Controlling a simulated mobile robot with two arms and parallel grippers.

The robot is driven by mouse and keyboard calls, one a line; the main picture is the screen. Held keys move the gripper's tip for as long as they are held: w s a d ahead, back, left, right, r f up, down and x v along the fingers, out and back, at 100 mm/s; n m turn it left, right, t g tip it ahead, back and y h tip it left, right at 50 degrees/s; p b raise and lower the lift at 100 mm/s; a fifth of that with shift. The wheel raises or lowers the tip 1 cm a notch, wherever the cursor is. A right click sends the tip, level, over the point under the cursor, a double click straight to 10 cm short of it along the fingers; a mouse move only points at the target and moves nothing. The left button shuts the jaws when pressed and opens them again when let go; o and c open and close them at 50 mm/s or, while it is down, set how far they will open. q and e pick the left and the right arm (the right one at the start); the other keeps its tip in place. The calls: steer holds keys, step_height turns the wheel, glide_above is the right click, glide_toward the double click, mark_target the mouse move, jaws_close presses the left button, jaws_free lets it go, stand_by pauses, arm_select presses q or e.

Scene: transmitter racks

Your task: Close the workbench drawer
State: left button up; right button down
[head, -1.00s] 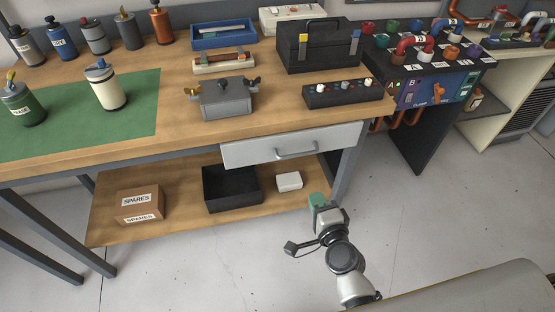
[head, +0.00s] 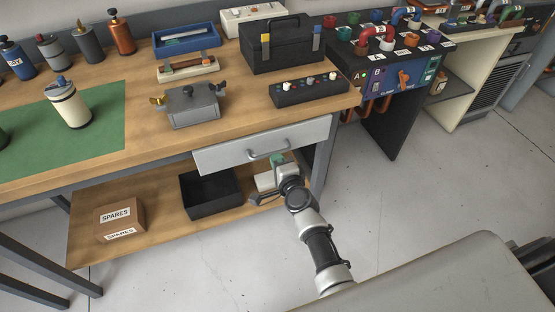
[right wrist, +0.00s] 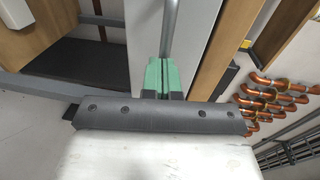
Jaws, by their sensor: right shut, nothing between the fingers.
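The workbench drawer (head: 230,155) is a light grey front with a curved metal handle (head: 268,154), set under the wooden bench top at its right end. It appears to stand slightly forward of the bench frame; how far is hard to tell. My right gripper (head: 278,159), with green fingertips, is at the handle, low on the drawer front. In the right wrist view the shut fingers (right wrist: 160,74) point at the pale drawer front (right wrist: 145,35), beside the handle bar (right wrist: 172,30). Nothing is between them. I cannot tell whether they touch. My left gripper is out of view.
The bench top (head: 235,122) carries a black toolbox (head: 283,50), a knob panel (head: 308,90) and a grey box (head: 190,105). The lower shelf (head: 165,225) holds a black bin (head: 210,195) and a SPARES carton (head: 119,219). The floor at right is clear.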

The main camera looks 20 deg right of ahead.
steer(key=shift+w, duration=0.1)
steer(key=shift+w+r+b, duration=0.15)
steer(key=shift+w+b, duration=0.2)
steer(key=shift+w, duration=1.05)
steer(key=shift+r, duration=0.1)
